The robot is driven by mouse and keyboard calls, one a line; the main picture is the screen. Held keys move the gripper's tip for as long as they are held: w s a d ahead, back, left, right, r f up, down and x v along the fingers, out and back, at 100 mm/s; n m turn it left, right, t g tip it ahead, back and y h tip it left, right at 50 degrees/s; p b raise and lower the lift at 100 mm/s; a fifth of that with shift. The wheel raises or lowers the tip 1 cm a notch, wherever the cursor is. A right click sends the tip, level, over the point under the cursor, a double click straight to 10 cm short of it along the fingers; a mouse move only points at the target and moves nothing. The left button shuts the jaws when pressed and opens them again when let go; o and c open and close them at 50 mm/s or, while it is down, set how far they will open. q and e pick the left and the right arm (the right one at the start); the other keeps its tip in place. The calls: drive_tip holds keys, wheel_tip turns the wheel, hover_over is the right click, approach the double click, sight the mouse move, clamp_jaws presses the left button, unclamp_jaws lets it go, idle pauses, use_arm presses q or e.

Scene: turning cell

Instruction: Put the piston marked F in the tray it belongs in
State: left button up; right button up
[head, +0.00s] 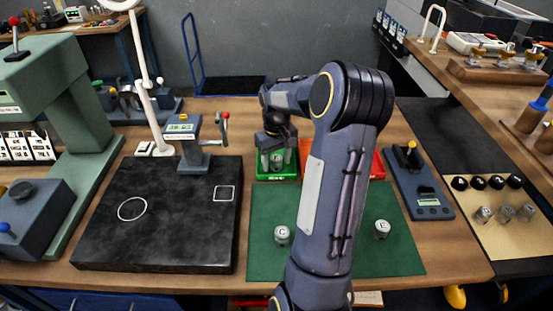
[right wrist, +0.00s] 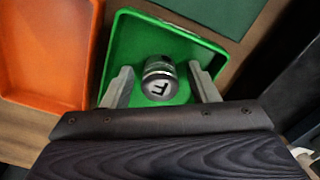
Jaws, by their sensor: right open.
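The piston marked F (right wrist: 159,80) is a grey metal cylinder with a dark band. It is in the green tray (right wrist: 125,45), with its lettered top towards the right wrist camera. My right gripper (right wrist: 160,68) is open, its fingers on either side of the piston with gaps showing. In the head view the right gripper (head: 276,160) is down at the green tray (head: 278,178). My left gripper is not in view.
Pistons marked C (head: 282,235) and E (head: 382,229) stand on the green mat (head: 265,265). A grey gauge device (head: 418,185) stands at right.

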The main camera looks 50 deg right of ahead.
sight(276, 158)
wheel_tip(276, 158, up, 12)
drive_tip(key=s+a+r+n+t+y, duration=0.1)
drive_tip(key=s+a+t, duration=0.1)
drive_tip(key=a, duration=0.6)
drive_tip(key=s+a+r+n+t, duration=0.1)
drive_tip(key=s+a+r, duration=0.1)
drive_tip(key=a, duration=0.7)
drive_tip(key=s+a+f+t+y, duration=0.1)
drive_tip(key=s+a+f, duration=0.2)
drive_tip(key=s+a, duration=0.2)
drive_tip(key=s+a+f+n+t+y, duration=0.1)
drive_tip(key=s+a+f, duration=0.2)
drive_tip(key=a, duration=0.6)
drive_tip(key=shift+s+a+f+t+y, duration=0.2)
drive_tip(key=shift+s+f+t+y, duration=0.15)
drive_tip(key=shift+s, duration=0.55)
